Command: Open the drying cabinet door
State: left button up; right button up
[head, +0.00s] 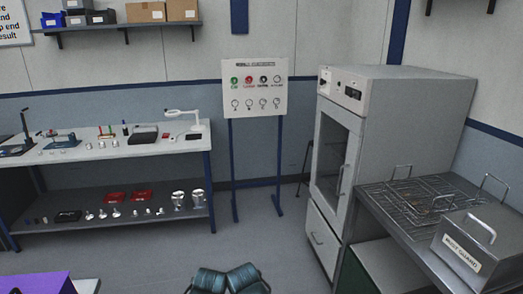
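The drying cabinet (390,105) is a tall grey unit standing right of the middle in the head view. Its door (335,160) has a dark glass window in a light frame and appears shut. A vertical bar handle (341,180) sits on the door's right side. Neither of my grippers is in view.
A metal table (400,240) with wire racks (410,195) and a lidded grey box (480,243) adjoins the cabinet's right. A sign board (253,88) on blue legs stands left of it. A workbench (100,150) is at left. Open floor (255,235) lies before the cabinet.

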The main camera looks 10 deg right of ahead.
aim_at(354, 123)
jog(key=i+z, duration=0.25)
jog(key=i, duration=0.15)
jog(key=i+j+z, duration=0.2)
jog(key=i, duration=0.25)
jog(key=i+j+z, duration=0.25)
jog(key=i, duration=0.15)
jog(key=i+j+z, duration=0.2)
jog(key=i, duration=0.2)
jog(key=i+j+z, duration=0.25)
jog(key=j, duration=0.35)
jog(key=i+j+z, duration=0.15)
jog(key=i+j, duration=0.15)
jog(key=i+j+z, duration=0.15)
jog(key=j, duration=0.2)
jog(key=i+j+z, duration=0.1)
jog(key=j, duration=0.25)
jog(key=i+j+z, duration=0.15)
jog(key=j, duration=0.2)
